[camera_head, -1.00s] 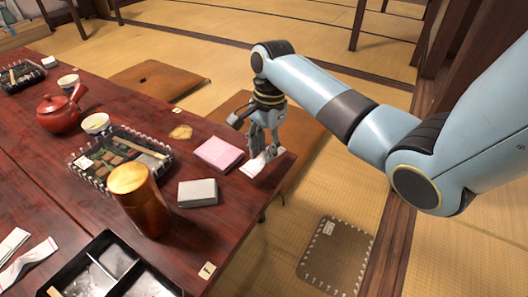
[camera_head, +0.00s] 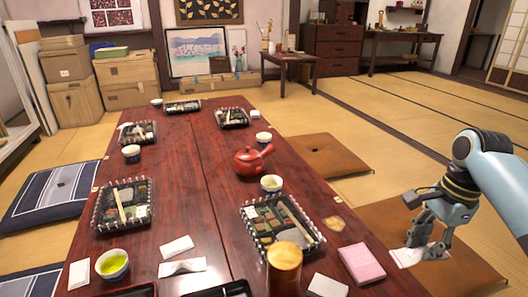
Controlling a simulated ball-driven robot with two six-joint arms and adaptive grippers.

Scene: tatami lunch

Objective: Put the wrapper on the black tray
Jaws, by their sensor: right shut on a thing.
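My right gripper (camera_head: 428,250) reaches in from the right, pointing down, and is shut on a white wrapper (camera_head: 406,258) at the table's right edge. The fingers hide part of the wrapper, and I cannot tell whether it touches the table. The pink pad is just left of it. A plain black tray (camera_head: 236,289) is cut off by the bottom edge of the view. Another dark tray (camera_head: 140,291) is cut off beside it. My left gripper is not in view.
The long red table (camera_head: 180,213) carries several filled food trays, such as the near right one (camera_head: 316,248). A red teapot (camera_head: 247,161), a wooden canister (camera_head: 284,262), the pink pad (camera_head: 362,263) and a grey box (camera_head: 327,286) stand on it. White papers (camera_head: 182,267) lie at the left.

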